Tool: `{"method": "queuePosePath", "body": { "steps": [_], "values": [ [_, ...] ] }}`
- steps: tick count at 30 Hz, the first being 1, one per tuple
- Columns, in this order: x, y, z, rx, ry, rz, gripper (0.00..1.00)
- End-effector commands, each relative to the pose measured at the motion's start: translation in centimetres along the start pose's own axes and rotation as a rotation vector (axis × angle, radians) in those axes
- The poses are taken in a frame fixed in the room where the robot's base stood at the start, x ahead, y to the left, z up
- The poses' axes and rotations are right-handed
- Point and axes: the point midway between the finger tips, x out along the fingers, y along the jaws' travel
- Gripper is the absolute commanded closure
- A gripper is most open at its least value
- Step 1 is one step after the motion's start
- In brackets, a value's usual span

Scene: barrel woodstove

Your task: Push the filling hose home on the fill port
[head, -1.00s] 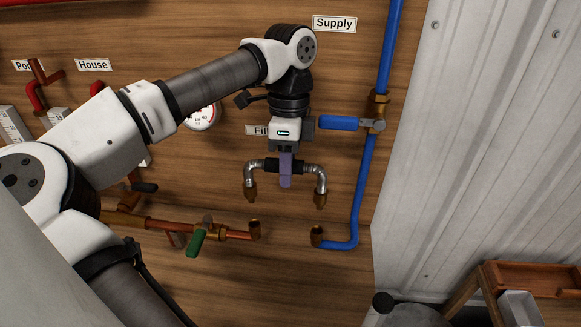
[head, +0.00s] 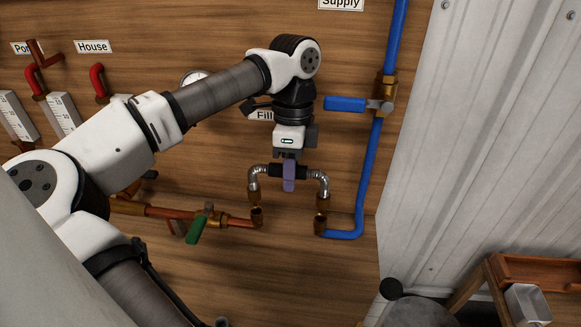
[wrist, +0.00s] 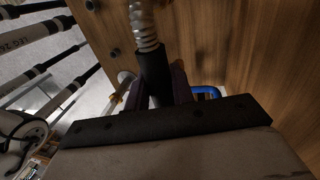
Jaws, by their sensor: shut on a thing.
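The filling hose (head: 259,172) is a silvery corrugated U with a black middle sleeve (head: 275,171) and a brass end pointing down on each side. My gripper (head: 289,178) is shut on the sleeve, its purple fingers across it. In the wrist view the sleeve (wrist: 154,72) sits between the fingers. The left brass end (head: 254,196) is just above the upward copper fill port (head: 257,218). The right brass end (head: 323,204) is just above the brass port (head: 320,227) on the blue pipe. Whether either end touches its port is too small to tell.
A green-handled valve (head: 197,229) sits on the copper pipe left of the fill port. A blue-handled valve (head: 345,104) is on the blue supply pipe (head: 369,170) at right. The plank wall (head: 290,275) below the ports is bare.

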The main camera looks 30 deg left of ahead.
Motion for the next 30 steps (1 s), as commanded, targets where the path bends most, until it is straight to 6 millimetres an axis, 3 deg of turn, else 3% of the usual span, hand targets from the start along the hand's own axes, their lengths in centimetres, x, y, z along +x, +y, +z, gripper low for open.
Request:
{"method": "queuePosePath", "body": {
  "steps": [30],
  "values": [
    [0.93,-0.17,0.02,-0.001,0.000,0.000,1.00]
  ]
}}
